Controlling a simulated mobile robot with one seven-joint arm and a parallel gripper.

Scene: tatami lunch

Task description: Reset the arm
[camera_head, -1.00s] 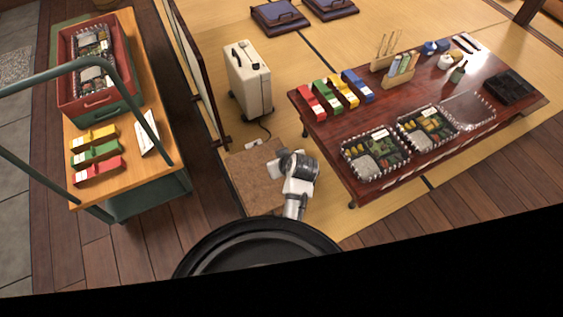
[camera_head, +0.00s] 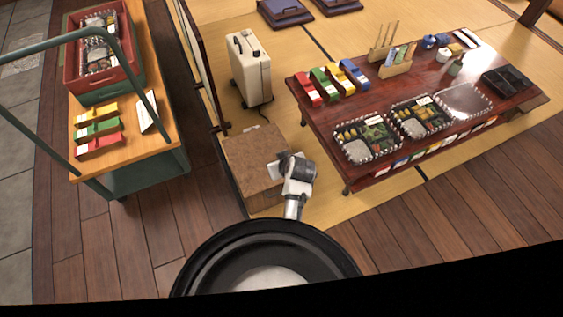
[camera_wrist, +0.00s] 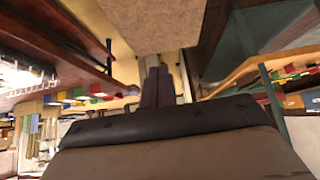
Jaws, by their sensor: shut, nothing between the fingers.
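My arm (camera_head: 298,180) shows in the head view as a short white and grey shape, folded close in front of my round black base. It is beside the brown box, with its end over the box's right edge. My gripper (camera_wrist: 158,78) shows in the wrist view with its two dark fingers together and nothing between them. In the head view the fingers are too small to make out.
A brown box (camera_head: 250,160) stands right in front of me. The low red-brown table (camera_head: 400,95) with bento trays is to the right. A green-framed cart (camera_head: 165,130) is at the left. A cream suitcase (camera_head: 249,72) stands behind the box. Wooden floor is free at the lower right.

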